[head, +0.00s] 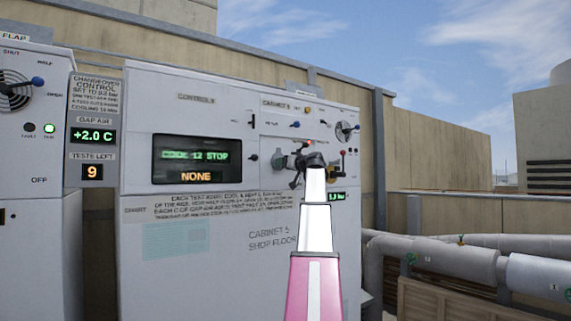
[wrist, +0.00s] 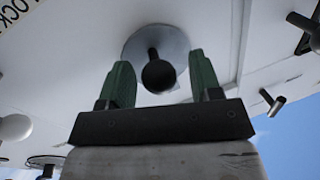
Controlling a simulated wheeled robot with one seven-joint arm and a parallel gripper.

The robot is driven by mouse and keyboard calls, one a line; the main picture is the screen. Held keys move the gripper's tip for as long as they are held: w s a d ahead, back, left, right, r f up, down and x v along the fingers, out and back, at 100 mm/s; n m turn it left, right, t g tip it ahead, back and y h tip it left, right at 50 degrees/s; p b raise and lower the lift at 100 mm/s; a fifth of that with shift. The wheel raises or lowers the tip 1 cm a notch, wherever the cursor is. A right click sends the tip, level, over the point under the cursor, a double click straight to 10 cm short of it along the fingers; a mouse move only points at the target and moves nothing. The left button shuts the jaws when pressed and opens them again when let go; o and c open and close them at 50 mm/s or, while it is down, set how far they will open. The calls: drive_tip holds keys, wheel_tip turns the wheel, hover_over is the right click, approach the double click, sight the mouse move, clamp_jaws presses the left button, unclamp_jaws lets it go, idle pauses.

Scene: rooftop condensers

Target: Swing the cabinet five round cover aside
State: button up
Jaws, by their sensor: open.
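The cabinet 5 (head: 240,270) is a white upright cabinet with a control panel at its upper right. In the wrist view a round grey disc (wrist: 182,44) lies flat on the white panel, with a dark round-ended knob (wrist: 158,76) standing out from it. It looks like the round cover. My gripper (wrist: 160,72) is open, with one green finger on each side of the knob; I cannot tell whether either touches it. In the head view my gripper (head: 306,160) is at the panel's lower part and hides what lies behind it.
A display (head: 196,161) reads STOP and NONE. Pipes (head: 440,258) run at the right.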

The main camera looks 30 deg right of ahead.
drive_tip(key=shift+w, duration=0.1)
clamp_jaws()
drive_tip(key=shift+a, duration=0.1)
